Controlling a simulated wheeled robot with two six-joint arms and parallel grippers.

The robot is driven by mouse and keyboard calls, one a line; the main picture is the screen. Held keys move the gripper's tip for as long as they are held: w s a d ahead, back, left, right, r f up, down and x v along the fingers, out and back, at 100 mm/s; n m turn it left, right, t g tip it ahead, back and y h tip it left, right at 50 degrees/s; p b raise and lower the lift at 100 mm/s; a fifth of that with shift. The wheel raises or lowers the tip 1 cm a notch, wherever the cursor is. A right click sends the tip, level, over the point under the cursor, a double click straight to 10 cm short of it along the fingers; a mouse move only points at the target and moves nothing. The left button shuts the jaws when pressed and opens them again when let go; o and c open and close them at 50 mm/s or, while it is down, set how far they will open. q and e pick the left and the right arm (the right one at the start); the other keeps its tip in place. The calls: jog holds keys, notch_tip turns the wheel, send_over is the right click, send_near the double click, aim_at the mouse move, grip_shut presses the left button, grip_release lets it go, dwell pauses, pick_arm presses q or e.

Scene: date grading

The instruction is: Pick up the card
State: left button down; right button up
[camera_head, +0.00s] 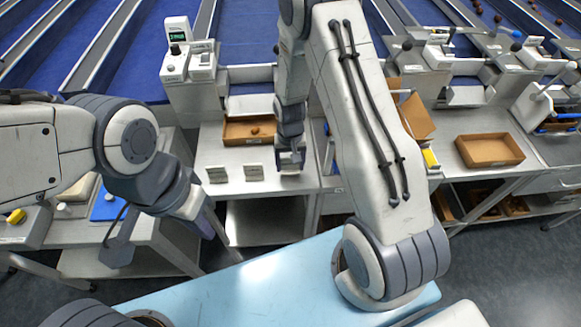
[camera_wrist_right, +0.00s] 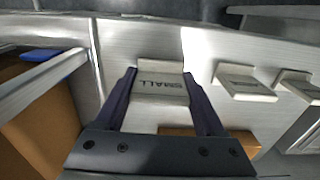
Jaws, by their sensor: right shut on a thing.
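The card lettered SMALL (camera_wrist_right: 162,82) is a pale grey piece between the two dark fingers of my right gripper (camera_wrist_right: 162,98), which is shut on it. In the head view my right gripper (camera_head: 290,163) points down at the right of the steel table's front part, and the held card is largely hidden there. I cannot tell whether the card is clear of the table top. Two more pale cards (camera_head: 217,175) (camera_head: 254,172) stand to its left on the table. My left gripper (camera_head: 120,248) hangs at the lower left, away from the cards; its fingers are not clear.
A brown tray (camera_head: 262,142) with a small round date sits behind the cards. A white scale (camera_head: 176,60) with a green display stands at the back left. An empty brown tray (camera_head: 490,163) lies on the right table. A pale blue surface (camera_head: 270,285) is in front.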

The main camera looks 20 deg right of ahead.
jog(key=r, duration=0.1)
jog(key=s+r+b, duration=0.1)
jog(key=shift+d+r, duration=0.2)
jog(key=shift+r, duration=0.2)
jog(key=s+d+r+b, duration=0.25)
jog(key=s+r, duration=0.35)
jog(key=s, duration=0.3)
jog(key=w+a+f+n, duration=0.1)
jog(key=f, duration=0.1)
jog(key=w+a+f+n, duration=0.1)
jog(key=w+f, duration=0.1)
jog(key=w+a+f+n, duration=0.1)
jog(key=w+f, duration=0.1)
jog(key=f, duration=0.1)
jog(key=shift+w+a+f, duration=0.1)
jog(key=shift+w, duration=0.05)
jog(key=shift+f, duration=0.1)
